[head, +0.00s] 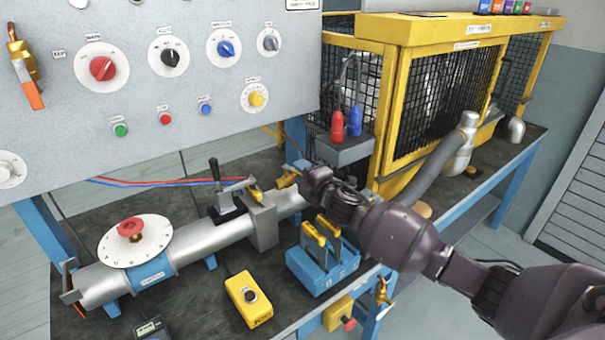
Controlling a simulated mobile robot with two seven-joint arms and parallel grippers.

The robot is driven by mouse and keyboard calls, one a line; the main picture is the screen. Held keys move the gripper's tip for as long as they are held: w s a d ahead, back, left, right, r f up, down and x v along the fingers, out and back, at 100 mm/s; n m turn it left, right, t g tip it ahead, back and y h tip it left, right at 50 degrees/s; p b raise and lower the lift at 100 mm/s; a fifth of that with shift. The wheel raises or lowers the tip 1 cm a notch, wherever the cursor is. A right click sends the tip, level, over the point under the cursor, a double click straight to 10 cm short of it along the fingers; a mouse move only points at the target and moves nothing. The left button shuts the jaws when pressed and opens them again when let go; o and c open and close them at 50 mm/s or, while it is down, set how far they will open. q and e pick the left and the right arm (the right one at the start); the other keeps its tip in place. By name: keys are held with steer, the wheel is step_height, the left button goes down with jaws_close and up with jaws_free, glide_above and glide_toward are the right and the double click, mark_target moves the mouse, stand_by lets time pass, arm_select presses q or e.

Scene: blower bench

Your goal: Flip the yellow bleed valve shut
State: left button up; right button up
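A small yellow lever (287,177) stands on the silver pipe (212,243), beyond the grey block; I take it to be the yellow bleed valve. My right gripper (299,172) reaches in from the right, with its tip right beside this lever. I cannot tell whether they touch, or whether the fingers are open or shut, as the wrist hides them. A small blue part shows just behind the tip. My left gripper is not in view.
A blue block with two yellow-topped levers (321,267) stands in front of my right forearm. A yellow button box (248,298), a black-handled toggle clamp (226,200) and a round dial with a red knob (135,240) are nearby. A yellow mesh cage (440,95) stands behind.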

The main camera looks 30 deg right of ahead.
steer(key=shift+c, duration=0.5)
steer(key=c, duration=0.4)
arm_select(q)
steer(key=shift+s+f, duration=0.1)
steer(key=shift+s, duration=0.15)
arm_select(e)
jaws_close()
steer(key=shift+s+a+m+h+p, duration=0.15)
steer(key=shift+a+m+h+p, duration=0.25)
steer(key=shift+m+h, duration=0.6)
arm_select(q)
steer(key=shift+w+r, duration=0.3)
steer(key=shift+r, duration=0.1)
arm_select(e)
steer(key=shift+s+a+m+g+h, duration=0.15)
steer(key=shift+a+m+h, duration=0.15)
steer(key=shift+m+h, duration=0.55)
steer(key=shift+a+m+g+h, duration=0.15)
steer(key=shift+a+m+h, duration=0.15)
steer(key=shift+h, duration=1.05)
steer(key=shift+d, duration=0.1)
